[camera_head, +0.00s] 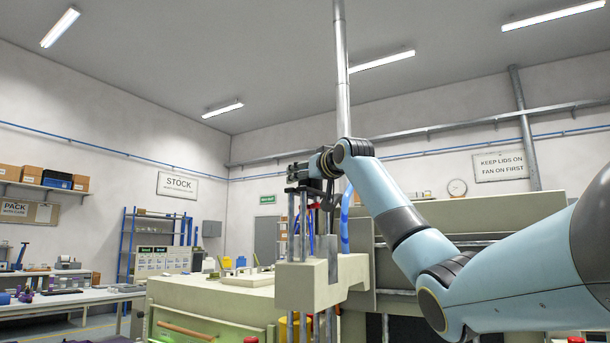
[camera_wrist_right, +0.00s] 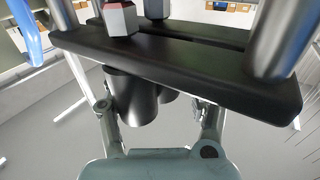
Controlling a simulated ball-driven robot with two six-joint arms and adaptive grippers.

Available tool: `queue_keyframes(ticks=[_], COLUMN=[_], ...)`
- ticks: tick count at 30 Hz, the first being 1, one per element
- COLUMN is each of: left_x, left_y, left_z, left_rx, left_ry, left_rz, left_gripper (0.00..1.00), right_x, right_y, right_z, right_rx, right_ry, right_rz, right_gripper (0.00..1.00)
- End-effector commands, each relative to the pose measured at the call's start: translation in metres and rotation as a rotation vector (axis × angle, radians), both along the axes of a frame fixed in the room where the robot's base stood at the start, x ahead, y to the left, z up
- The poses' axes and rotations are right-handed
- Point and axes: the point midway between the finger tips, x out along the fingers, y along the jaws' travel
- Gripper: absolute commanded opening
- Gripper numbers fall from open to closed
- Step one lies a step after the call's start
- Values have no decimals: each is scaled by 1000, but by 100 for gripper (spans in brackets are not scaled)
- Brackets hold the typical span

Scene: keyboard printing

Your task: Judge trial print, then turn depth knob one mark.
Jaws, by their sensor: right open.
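My right gripper (camera_head: 295,173) is raised at the top of a pad-printing machine (camera_head: 322,284), close to its dark upright posts. In the right wrist view my right gripper (camera_wrist_right: 157,112) is open, its two fingers spread with nothing seen held between them. No trial print can be made out. My left gripper is not in view.
A pale bench-like housing (camera_head: 215,300) stands below and left of the machine. A blue hose (camera_head: 345,222) hangs close to my right wrist. A steel column (camera_head: 341,75) rises behind it. A side table (camera_head: 60,300) with small purple parts is at the far left.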

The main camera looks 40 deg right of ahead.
Motion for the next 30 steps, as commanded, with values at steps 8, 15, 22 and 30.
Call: queue_keyframes(ticks=[8, 15, 22, 30], left_x=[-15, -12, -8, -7], left_y=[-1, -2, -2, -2], left_z=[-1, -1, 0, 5], left_rx=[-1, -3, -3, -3], left_ry=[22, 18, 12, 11], left_rz=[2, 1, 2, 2], left_gripper=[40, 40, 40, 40], right_x=[0, 0, 0, 1], right_y=[0, 0, 1, 2], right_z=[0, 0, 0, 0], right_rx=[0, 0, 1, 0], right_ry=[0, 0, 0, 2], right_rz=[0, 0, -10, -115], right_gripper=[36, 4, 0, 0])
